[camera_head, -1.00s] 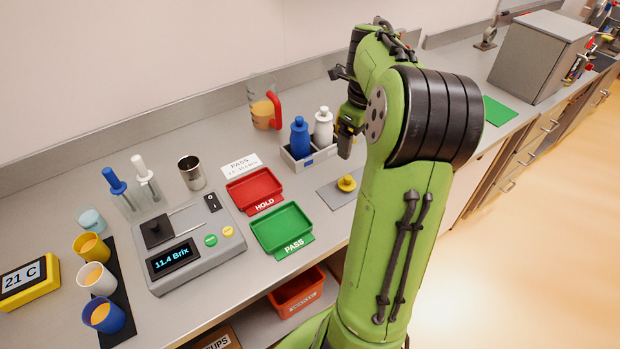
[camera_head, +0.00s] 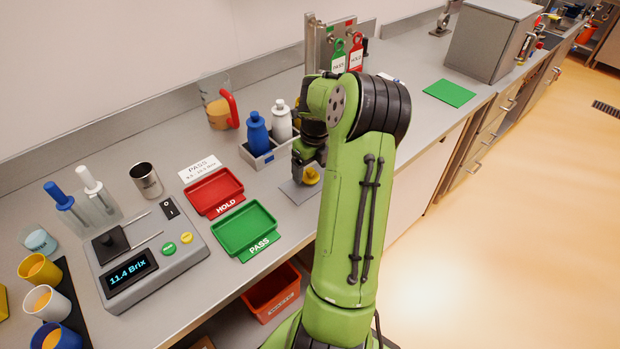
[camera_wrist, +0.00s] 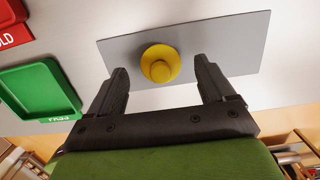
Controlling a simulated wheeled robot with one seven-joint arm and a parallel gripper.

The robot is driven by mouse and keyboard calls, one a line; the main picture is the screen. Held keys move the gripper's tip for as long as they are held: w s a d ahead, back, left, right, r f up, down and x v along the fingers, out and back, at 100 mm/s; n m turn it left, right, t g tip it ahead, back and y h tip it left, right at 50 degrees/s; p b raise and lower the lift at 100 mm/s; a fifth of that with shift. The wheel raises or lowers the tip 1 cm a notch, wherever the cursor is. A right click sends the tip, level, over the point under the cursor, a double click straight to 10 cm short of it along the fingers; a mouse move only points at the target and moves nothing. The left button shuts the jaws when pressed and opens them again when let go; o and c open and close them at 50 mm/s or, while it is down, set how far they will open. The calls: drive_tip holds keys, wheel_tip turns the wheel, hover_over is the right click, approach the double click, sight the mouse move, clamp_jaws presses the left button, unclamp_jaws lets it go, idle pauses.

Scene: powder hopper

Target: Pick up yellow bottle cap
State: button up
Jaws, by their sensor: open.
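The yellow bottle cap (camera_wrist: 160,63) sits on a flat grey mat (camera_wrist: 235,45) on the counter in the wrist view. My gripper (camera_wrist: 164,75) is open, with one finger to each side of the cap and nothing held. The fingers look apart from the cap; how far above the mat they are is hard to tell. In the head view the cap (camera_head: 312,176) shows on the mat (camera_head: 297,192) beside my gripper (camera_head: 297,172), partly hidden by my arm.
A red HOLD tray (camera_head: 213,192) and a green PASS tray (camera_head: 244,228) lie left of the mat. Behind stands a grey caddy (camera_head: 262,160) with a blue bottle (camera_head: 257,134) and a white bottle (camera_head: 282,121). A refractometer (camera_head: 150,255) is further left.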

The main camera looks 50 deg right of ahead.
drive_tip(key=shift+w+d+f, duration=0.1)
drive_tip(key=shift+f, duration=0.75)
drive_tip(key=shift+r, duration=0.1)
drive_tip(key=shift+c, duration=0.3)
drive_tip(key=shift+r, duration=0.1)
drive_tip(key=c, duration=1)
